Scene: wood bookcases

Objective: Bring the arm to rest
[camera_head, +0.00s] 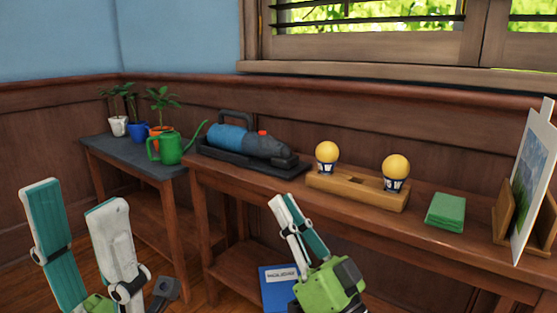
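My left gripper (74,194) is at the lower left, in front of the small grey-topped table. Its two teal and white fingers point up and stand wide apart, with nothing between them. My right gripper (282,201) is at the lower middle, in front of the long wooden table. Its two fingers lie close together and point up and left, with no object seen in them. Its green body hides part of a blue book (277,288) below.
A green watering can (170,149) and potted plants stand on the grey-topped table (120,149).

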